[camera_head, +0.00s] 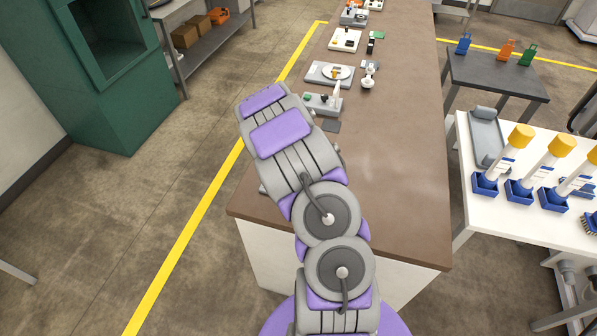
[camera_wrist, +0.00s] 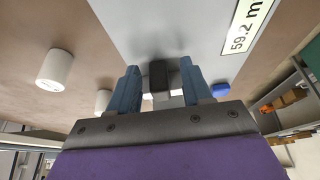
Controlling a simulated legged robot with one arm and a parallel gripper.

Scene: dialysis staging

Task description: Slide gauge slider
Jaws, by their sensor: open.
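My gripper (camera_wrist: 159,68) is open, with one blue finger on each side of this block. I cannot tell whether either finger touches it. In the head view my arm reaches over the brown counter and hides my fingers. I cannot make out the gauge and slider there.
In the wrist view, a white cylinder (camera_wrist: 54,70) and a blue rounded part (camera_wrist: 221,90) are nearby. In the head view, several small devices line the brown counter (camera_head: 390,160) beyond my arm. The counter's right side is clear. A white table (camera_head: 463,175) stands right.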

